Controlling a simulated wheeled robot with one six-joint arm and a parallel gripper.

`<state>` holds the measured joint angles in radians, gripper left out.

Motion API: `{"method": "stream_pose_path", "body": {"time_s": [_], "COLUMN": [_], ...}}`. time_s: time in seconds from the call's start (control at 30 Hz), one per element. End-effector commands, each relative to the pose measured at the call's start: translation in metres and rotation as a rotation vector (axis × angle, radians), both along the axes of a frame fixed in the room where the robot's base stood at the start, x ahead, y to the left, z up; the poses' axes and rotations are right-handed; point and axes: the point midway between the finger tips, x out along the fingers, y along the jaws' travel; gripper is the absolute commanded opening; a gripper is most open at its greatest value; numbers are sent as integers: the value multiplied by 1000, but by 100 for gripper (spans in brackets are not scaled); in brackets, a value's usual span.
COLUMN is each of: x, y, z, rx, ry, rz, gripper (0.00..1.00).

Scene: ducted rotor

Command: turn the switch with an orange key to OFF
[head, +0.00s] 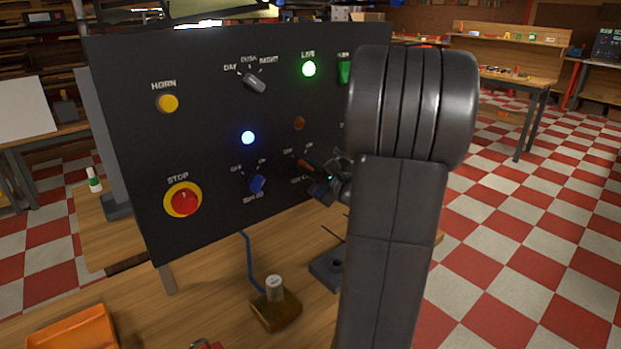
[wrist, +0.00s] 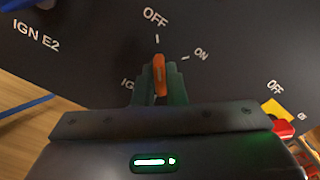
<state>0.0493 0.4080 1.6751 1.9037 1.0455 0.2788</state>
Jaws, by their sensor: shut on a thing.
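The switch with the orange key (wrist: 159,75) is on the black panel (head: 205,120). In the wrist view the key stands between my two fingertips and points at the OFF mark; the ON mark is to its right. In the head view the orange key (head: 304,163) shows only in part beside my gripper (head: 325,187). My gripper (wrist: 160,88) is shut on the key, with a finger on each side. The fingers and gripper body hide the lower part of the switch and most of its IGN label.
A blue-key switch (head: 257,183) labelled IGN E2 is left of my gripper, under a lit lamp (head: 248,138). The lamp (head: 299,123) above the orange key looks unlit. A red STOP button (head: 185,201) is lower left. A brown block (head: 276,309) stands on the bench.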

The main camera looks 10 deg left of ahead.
Motion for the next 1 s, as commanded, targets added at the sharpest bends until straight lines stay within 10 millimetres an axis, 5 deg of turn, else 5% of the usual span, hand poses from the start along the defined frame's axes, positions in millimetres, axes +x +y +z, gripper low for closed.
{"method": "stream_pose_path", "body": {"time_s": [0.53, 0.57, 0.63, 1.0], "x": [0, 0, 0, -2], "y": [0, 0, 0, -3], "z": [0, 0, 0, 0], "rx": [-16, -16, -16, -16], "ry": [-20, -20, -20, -19], "rz": [1, 1, 0, -1], "gripper": [0, 17, 31, 33]}}
